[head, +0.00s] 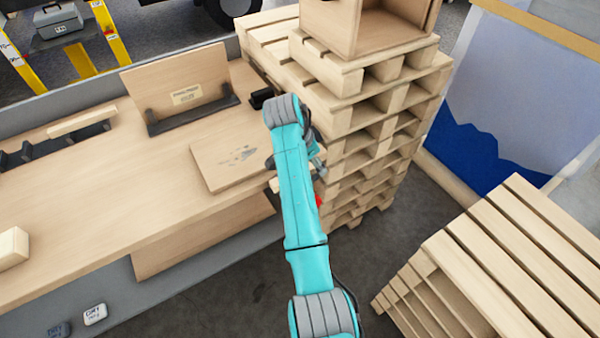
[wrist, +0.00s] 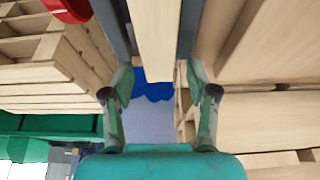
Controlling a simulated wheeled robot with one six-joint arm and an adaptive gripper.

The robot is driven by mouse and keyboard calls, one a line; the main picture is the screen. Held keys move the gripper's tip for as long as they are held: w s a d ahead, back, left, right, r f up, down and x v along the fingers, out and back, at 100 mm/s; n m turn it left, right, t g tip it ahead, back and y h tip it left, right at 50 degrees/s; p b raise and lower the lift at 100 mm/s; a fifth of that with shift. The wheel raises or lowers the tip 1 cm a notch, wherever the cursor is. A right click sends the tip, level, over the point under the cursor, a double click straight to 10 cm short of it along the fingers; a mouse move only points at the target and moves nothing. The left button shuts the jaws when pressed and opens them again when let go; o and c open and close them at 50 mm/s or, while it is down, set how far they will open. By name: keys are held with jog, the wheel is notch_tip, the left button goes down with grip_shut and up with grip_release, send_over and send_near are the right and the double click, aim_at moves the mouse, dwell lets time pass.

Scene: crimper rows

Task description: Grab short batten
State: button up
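My gripper (wrist: 158,95) has one finger on each side of a pale, straight wooden batten (wrist: 159,38). The grey finger pads lie close along its two sides, and the gripper appears shut on it. The batten's far end is cut off by the top of the wrist view. In the head view my arm hides most of the gripper, and a short pale piece of wood (head: 278,184) shows beside it at the workbench's right end. Another pale batten (head: 82,123) lies on dark holders at the left back of the bench.
The workbench (head: 120,220) carries a flat board (head: 238,155) and an upright labelled panel (head: 180,85). A tall pallet stack (head: 365,130) stands close to the right of my gripper, with a wooden box (head: 385,30) on top. More pallets (head: 510,265) stand at the lower right.

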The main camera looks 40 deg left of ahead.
grip_shut()
